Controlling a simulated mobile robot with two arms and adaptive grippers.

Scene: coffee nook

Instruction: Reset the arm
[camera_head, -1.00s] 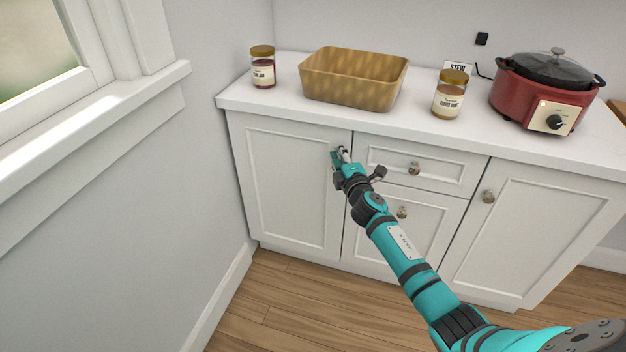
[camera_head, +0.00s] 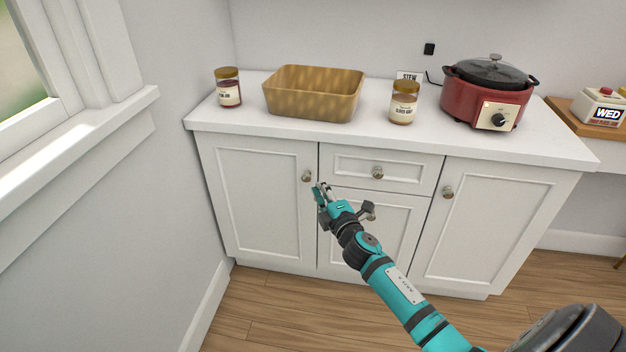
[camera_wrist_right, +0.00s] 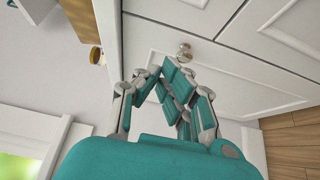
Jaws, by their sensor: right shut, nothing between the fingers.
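My right arm, teal and dark grey, reaches in from the lower right of the head view. Its gripper (camera_head: 322,192) is shut and empty in front of the white cabinet (camera_head: 258,195). It is just right of and below the left door's round knob (camera_head: 306,176), with a small gap showing between them. In the right wrist view the shut fingers (camera_wrist_right: 165,82) point toward the cabinet front, and a round knob (camera_wrist_right: 184,50) shows just beyond them. The left door looks closed. My left gripper is not in view.
On the white counter (camera_head: 350,138) stand a red-filled jar (camera_head: 229,93), a tan basket (camera_head: 312,107), a second jar (camera_head: 403,108) and a red slow cooker (camera_head: 480,102). A window ledge (camera_head: 70,135) runs along the left wall. The wooden floor (camera_head: 270,310) in front is clear.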

